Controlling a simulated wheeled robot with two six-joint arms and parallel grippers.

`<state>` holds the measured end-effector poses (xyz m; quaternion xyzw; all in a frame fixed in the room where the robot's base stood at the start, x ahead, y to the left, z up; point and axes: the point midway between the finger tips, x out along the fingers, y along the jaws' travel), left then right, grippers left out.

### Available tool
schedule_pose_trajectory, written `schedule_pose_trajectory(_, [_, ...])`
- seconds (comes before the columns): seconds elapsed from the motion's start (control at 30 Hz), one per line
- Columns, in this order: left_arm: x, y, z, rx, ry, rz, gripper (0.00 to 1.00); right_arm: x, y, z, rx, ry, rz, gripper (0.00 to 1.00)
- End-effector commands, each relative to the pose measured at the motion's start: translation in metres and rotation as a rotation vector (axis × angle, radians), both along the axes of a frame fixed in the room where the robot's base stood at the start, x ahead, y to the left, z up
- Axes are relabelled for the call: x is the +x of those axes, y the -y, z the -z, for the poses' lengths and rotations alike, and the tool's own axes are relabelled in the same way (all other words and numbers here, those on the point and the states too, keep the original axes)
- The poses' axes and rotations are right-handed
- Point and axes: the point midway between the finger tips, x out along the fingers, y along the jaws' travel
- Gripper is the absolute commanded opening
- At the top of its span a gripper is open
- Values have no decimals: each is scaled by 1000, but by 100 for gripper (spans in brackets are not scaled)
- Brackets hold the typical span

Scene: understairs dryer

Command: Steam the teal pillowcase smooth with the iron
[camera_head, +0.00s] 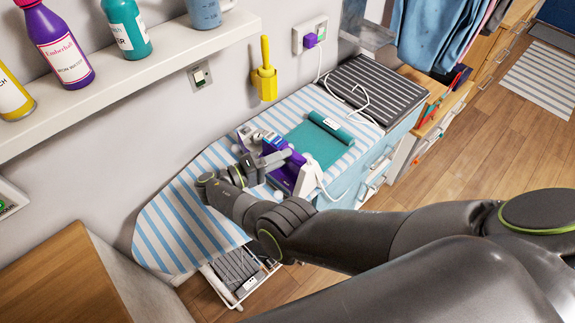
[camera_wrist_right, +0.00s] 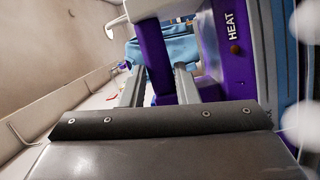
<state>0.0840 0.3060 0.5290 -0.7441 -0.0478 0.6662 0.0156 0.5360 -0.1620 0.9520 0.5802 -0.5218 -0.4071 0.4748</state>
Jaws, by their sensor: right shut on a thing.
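The purple and white iron (camera_head: 284,178) is at the front edge of the striped board, beside the teal pillowcase (camera_head: 314,143). My right gripper (camera_head: 280,159) is shut on the iron's purple handle, which shows between the fingers in the right wrist view (camera_wrist_right: 155,60). The iron's body beside it there reads HEAT. The pillowcase lies on the board, with a rolled teal part (camera_head: 331,125) carrying a pale label along its far side. The iron and gripper hide part of its near left. I cannot tell whether the iron touches the cloth. My left gripper is not in view.
The blue-striped board (camera_head: 180,222) runs along the wall, its left end clear. A dark ribbed pad (camera_head: 375,88) with a white cord lies at its far end. A yellow holder (camera_head: 264,82) and a socket (camera_head: 310,37) are on the wall. A bottle shelf (camera_head: 130,72) juts out above.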

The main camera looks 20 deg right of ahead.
Motion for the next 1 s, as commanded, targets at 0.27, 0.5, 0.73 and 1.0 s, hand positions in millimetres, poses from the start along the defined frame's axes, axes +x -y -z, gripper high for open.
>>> schedule_pose_trajectory(0.27, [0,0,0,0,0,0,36,-2,-24,1,43,1,-31,0])
schedule_pose_trajectory(0.5, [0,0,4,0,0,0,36,6,-14,1,42,3,-29,0])
schedule_pose_trajectory(0.73, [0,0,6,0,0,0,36,16,-3,0,43,2,-30,0])
schedule_pose_trajectory(1.0, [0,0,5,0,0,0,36,16,0,-1,40,1,-28,0])
